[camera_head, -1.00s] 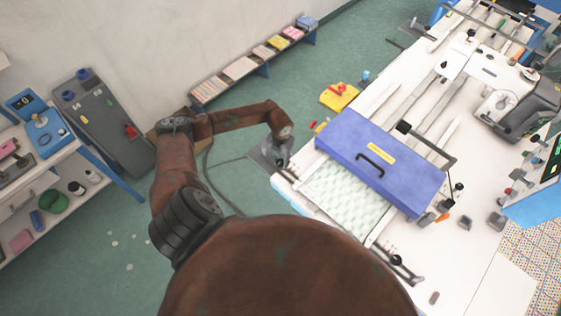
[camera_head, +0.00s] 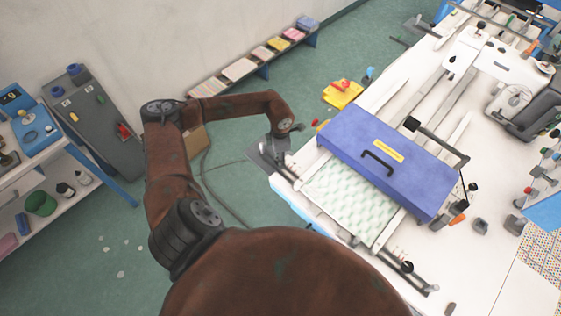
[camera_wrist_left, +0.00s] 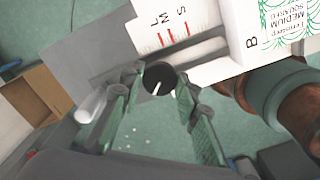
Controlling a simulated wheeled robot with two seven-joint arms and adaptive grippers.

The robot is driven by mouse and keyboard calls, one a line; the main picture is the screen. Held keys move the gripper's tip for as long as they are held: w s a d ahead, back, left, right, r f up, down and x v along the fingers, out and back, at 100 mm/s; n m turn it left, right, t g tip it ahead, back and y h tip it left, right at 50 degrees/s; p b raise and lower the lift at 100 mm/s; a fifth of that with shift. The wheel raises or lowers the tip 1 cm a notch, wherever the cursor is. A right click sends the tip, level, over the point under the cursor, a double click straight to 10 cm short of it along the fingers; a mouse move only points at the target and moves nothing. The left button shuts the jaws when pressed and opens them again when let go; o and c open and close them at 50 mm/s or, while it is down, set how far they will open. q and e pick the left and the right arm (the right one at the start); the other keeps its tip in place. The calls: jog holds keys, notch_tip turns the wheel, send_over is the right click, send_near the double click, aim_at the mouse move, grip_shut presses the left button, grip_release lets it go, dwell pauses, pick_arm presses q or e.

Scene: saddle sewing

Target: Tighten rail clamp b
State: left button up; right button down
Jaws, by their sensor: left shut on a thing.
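My left gripper (camera_head: 280,152) is at the left corner of the white table, by the end of the rails. In the left wrist view its two green-padded fingers (camera_wrist_left: 160,90) stand on either side of a round black knob (camera_wrist_left: 158,77) with a white line, and they are shut on it. The knob is beside a white plate (camera_wrist_left: 178,30) marked S, M, L with red lines and a letter B. The clamp body under the knob is mostly hidden. In the head view the gripper and arm cover the knob. My right gripper is not in view.
A blue case (camera_head: 385,165) with a black handle lies over the patterned sheet (camera_head: 350,203) beside the gripper. A low shelf with stacks (camera_head: 255,62) stands by the wall.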

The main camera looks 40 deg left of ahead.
pick_arm(q)
jog(key=m+b, duration=0.3)
jog(key=m, duration=0.1)
jog(key=shift+f+m, duration=0.15)
jog(key=shift+m, duration=0.15)
jog(key=shift+m+b, duration=1.35)
jog(key=shift+m, duration=0.35)
jog(key=shift+r, duration=0.2)
jog(key=o, duration=1.2)
jog(key=shift+c, duration=0.2)
notch_tip(320, 180, up, 12)
